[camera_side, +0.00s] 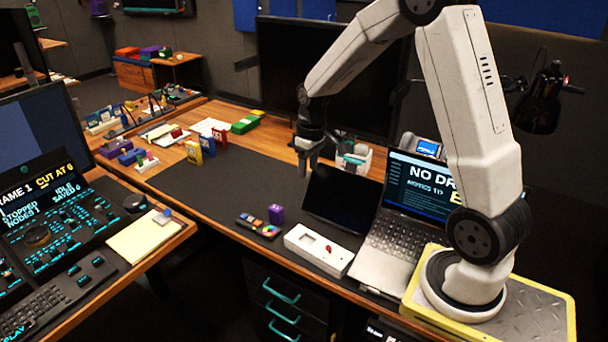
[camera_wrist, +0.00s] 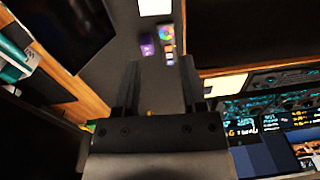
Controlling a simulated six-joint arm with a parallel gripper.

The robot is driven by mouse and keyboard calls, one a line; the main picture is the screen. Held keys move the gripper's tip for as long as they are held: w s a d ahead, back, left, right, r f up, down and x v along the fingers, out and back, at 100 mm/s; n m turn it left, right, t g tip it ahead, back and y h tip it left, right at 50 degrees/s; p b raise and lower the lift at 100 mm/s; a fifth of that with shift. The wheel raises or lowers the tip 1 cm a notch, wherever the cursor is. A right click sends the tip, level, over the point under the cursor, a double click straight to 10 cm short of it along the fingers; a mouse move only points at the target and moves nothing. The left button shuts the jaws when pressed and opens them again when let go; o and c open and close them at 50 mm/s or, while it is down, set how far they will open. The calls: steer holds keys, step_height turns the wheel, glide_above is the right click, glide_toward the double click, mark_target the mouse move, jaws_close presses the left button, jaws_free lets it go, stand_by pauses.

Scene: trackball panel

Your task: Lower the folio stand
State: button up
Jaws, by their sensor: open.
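The folio stand (camera_side: 342,198) appears to be the dark, flat-screened piece propped at a tilt on the desk mat, left of the laptop. It also seems to be the dark panel at the upper left of the wrist view (camera_wrist: 72,28). My gripper (camera_side: 308,170) is in the air above and left of the folio's upper edge, apart from it, pointing down. In the wrist view, the two dark fingers (camera_wrist: 159,85) are spread with nothing between them. The folio's back and hinge are hidden.
The laptop (camera_side: 395,240) is close on the right. The mat (camera_side: 235,180) is bare farther left.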

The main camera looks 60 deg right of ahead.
steer(key=w+d+f+y, duration=0.1)
steer(key=d, duration=1.2)
steer(key=y, duration=0.2)
glide_toward(359, 162)
step_height(359, 162, down, 3)
steer(key=shift+w+a+r, duration=0.1)
steer(key=shift+w+r, duration=0.05)
steer(key=shift+w, duration=0.05)
steer(key=shift+x, duration=3.85)
steer(key=shift+a, duration=0.1)
jaws_close()
steer(key=shift+s, duration=0.1)
